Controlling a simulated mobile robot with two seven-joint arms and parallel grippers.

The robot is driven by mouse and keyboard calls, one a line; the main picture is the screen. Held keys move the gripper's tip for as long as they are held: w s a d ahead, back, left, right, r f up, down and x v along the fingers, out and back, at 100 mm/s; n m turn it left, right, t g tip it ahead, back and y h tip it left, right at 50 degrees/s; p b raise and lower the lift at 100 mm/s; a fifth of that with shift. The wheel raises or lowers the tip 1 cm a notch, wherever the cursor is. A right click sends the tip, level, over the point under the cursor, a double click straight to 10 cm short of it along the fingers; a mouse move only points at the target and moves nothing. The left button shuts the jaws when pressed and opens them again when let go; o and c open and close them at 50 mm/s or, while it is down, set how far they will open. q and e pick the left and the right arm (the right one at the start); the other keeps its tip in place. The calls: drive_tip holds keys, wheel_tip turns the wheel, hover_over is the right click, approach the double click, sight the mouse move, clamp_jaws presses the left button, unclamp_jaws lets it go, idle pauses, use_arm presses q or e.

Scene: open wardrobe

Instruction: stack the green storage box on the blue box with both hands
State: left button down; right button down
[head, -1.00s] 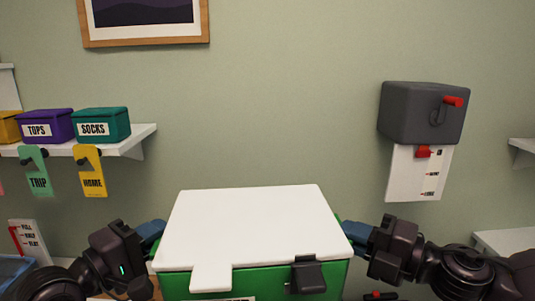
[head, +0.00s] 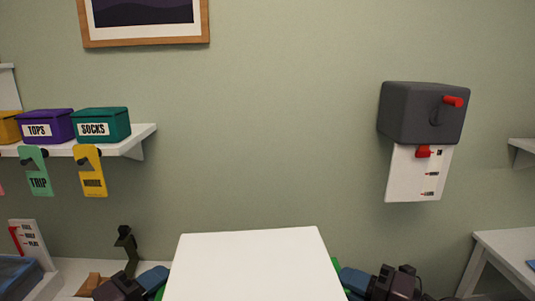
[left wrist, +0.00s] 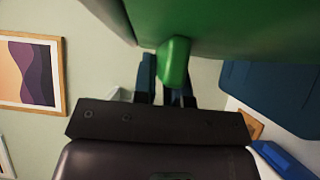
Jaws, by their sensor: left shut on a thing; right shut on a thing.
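The green storage box (head: 335,265) with its white lid (head: 248,268) is at the bottom middle of the head view, its lower part out of frame. My left gripper (head: 154,281) is at its left side. In the left wrist view its fingers are shut on the green handle (left wrist: 174,62) under the box body (left wrist: 225,25). My right gripper (head: 354,283) is shut at the box's right side; its fingertips are partly hidden. A dark blue surface (left wrist: 272,98) shows below the green box in the left wrist view; I cannot tell whether it is the blue box.
A wall shelf (head: 135,140) on the left holds a purple box (head: 45,125) and a teal box (head: 103,125). A blue tray (head: 18,277) stands at the lower left. A grey wall box (head: 423,112) hangs right. A white table (head: 510,250) stands at lower right.

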use_arm(q)
drive_tip(key=shift+s+f, duration=0.2)
drive_tip(key=shift+f, duration=0.3)
use_arm(e)
drive_tip(key=shift+s+f, duration=0.15)
drive_tip(key=shift+f, duration=0.4)
use_arm(q)
drive_tip(key=shift+w, duration=0.1)
